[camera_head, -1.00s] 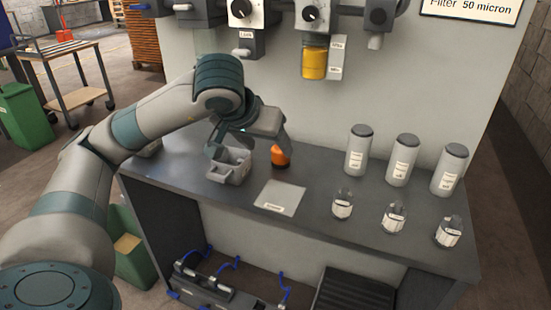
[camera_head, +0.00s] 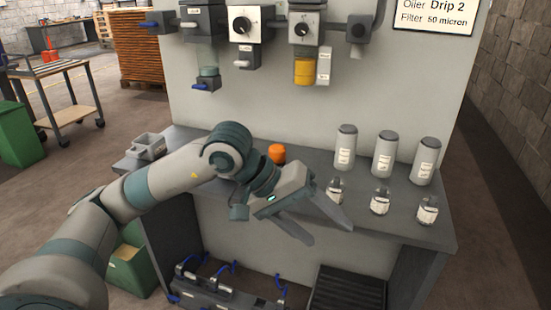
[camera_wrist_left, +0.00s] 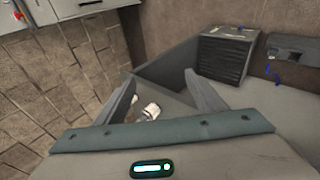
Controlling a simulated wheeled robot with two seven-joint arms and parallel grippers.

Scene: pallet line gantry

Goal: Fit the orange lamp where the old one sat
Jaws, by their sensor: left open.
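The orange lamp (camera_head: 277,153) stands on the grey bench (camera_head: 400,222), near the wall panel and partly behind my left arm. My left gripper (camera_head: 330,233) is open, in front of the bench and to the right of the lamp, with its fingers angled down to the right. Nothing shows between its fingers. In the left wrist view my left gripper (camera_wrist_left: 160,77) is open, and a small labelled bottle (camera_wrist_left: 151,110) shows beyond it. I cannot tell which place held the old lamp. My right gripper is out of view.
Several grey cylinders (camera_head: 384,153) and clear labelled bottles (camera_head: 380,202) stand on the bench's right side. A grey bin (camera_head: 146,147) sits at the left end. Above, the panel carries a regulator (camera_head: 304,28) and a yellow bowl (camera_head: 304,71). A black crate (camera_head: 347,290) is below.

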